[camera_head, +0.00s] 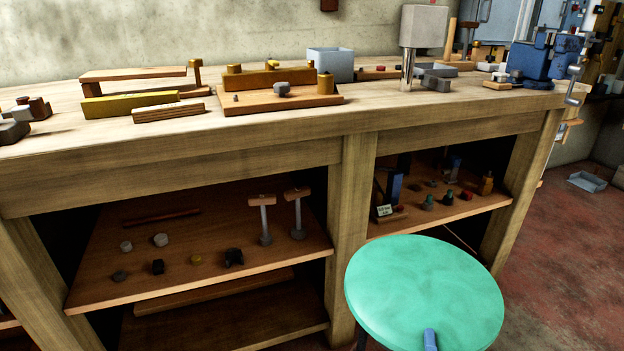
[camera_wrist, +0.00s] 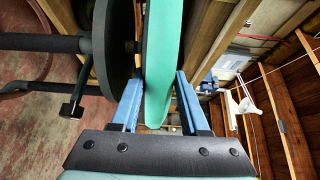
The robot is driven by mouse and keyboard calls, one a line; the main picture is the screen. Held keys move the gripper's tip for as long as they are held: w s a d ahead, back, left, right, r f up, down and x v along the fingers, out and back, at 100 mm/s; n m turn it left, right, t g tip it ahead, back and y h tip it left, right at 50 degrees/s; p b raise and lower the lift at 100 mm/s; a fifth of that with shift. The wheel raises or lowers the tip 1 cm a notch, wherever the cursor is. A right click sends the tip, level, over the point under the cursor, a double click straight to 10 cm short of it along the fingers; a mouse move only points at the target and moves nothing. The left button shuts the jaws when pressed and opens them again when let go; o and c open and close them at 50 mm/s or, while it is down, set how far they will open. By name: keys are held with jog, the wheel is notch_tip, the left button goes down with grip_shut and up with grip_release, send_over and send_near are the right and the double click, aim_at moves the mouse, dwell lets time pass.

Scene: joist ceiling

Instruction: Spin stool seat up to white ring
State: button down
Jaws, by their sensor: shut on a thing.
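The stool seat (camera_head: 424,288) is a round, flat turquoise disc in front of the workbench at the lower right of the head view. In the wrist view the seat (camera_wrist: 164,45) shows edge-on between the two blue fingers of my gripper (camera_wrist: 157,78). My gripper is shut on the seat's rim; in the head view one blue finger (camera_head: 430,339) lies over its near edge. A dark disc (camera_wrist: 115,45) and dark stool frame bars (camera_wrist: 45,43) show beside the seat in the wrist view. I cannot make out a white ring in either view.
A wooden workbench (camera_head: 190,150) stands close behind the seat, with tools and blocks on top. Its lower shelf (camera_head: 200,255) holds small parts and mallets. A grey tray (camera_head: 587,181) lies on the reddish floor (camera_head: 560,270), which is otherwise open at the right.

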aim_at(478, 350)
jog(key=shift+s+d+r+n+y+b, duration=0.15)
jog(key=shift+d+n+y+b, duration=0.25)
jog(key=shift+d+n+y, duration=0.75)
jog(key=shift+d+n+y+b, duration=0.45)
jog(key=shift+d+y+b, duration=0.4)
jog(key=shift+d+y, duration=0.4)
jog(key=shift+d+n+y+b, duration=0.5)
jog(key=shift+n+y+b, duration=0.1)
jog(key=shift+y, duration=0.3)
jog(key=d+y+b, duration=0.1)
jog(key=d+n+y+b, duration=0.1)
jog(key=b, duration=0.1)
jog(key=shift+w+f+b, duration=0.2)
jog(key=shift+w+b, duration=0.1)
jog(key=shift+w, duration=0.05)
jog(key=shift+d+r+n+g+y+b, duration=0.25)
jog(key=shift+d+n+g+y+b, duration=0.2)
jog(key=shift+n+y+b, duration=0.35)
grip_release()
